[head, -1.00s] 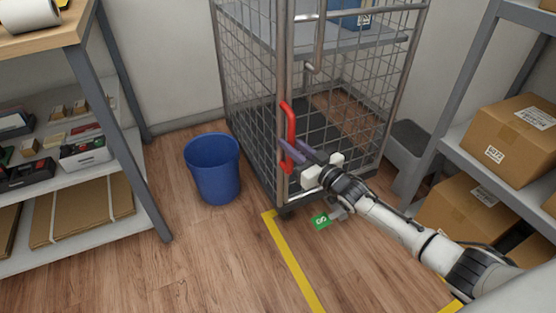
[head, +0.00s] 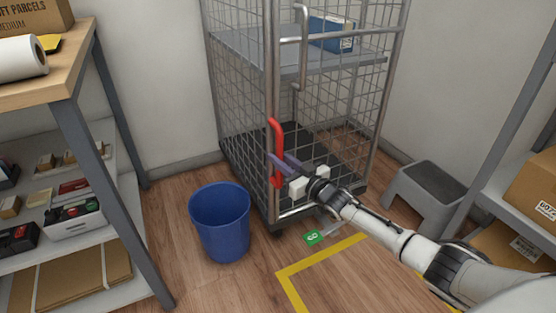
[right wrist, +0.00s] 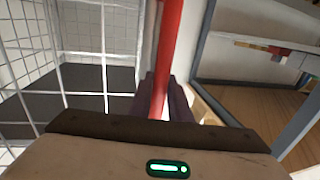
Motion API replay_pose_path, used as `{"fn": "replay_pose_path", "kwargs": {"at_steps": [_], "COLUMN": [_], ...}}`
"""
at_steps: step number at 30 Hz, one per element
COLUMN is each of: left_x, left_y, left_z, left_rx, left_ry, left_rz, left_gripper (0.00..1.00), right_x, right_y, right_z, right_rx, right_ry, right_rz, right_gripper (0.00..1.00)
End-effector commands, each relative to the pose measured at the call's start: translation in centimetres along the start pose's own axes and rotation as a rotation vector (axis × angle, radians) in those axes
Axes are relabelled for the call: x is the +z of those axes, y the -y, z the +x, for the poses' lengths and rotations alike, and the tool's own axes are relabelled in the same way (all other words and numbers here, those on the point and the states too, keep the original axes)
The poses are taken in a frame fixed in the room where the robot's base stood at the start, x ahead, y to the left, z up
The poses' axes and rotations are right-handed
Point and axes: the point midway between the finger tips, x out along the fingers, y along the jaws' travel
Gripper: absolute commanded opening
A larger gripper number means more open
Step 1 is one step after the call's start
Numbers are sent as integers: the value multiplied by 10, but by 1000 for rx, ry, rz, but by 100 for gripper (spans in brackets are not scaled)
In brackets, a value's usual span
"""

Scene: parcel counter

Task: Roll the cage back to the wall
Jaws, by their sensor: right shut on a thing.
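The wire roll cage (head: 335,60) stands upright near the back wall, with a shelf inside it that carries a blue box (head: 330,35). A red handle (head: 276,138) is on its front left post. My right gripper (head: 280,163) is shut on the red handle. In the right wrist view the red handle (right wrist: 167,50) runs up between the purple fingers (right wrist: 160,95). My left gripper is not in view.
A blue bin (head: 221,222) stands close to the cage's left front corner. A grey step stool (head: 430,195) is right of the cage. A yellow floor line (head: 320,258) lies in front. Shelving stands at left (head: 120,225) and right (head: 510,120).

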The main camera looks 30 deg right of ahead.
Motion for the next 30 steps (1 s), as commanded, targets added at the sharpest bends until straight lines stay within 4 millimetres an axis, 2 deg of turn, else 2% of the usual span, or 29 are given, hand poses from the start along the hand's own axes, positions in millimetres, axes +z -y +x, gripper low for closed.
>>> {"fn": "replay_pose_path", "kwargs": {"at_steps": [15, 16, 19, 30], "left_x": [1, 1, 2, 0], "left_y": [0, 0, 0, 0], "left_z": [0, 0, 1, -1], "left_rx": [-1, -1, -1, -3], "left_ry": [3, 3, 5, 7], "left_rz": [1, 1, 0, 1], "left_gripper": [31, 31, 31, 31], "right_x": [-1, -1, -1, 0], "right_y": [1, 1, 0, -1], "right_z": [2, 2, 1, -5], "right_rx": [-1, -1, 0, 1], "right_ry": [0, 0, -1, 2], "right_rz": [0, 0, 0, 0], "right_gripper": [0, 18, 35, 36]}}
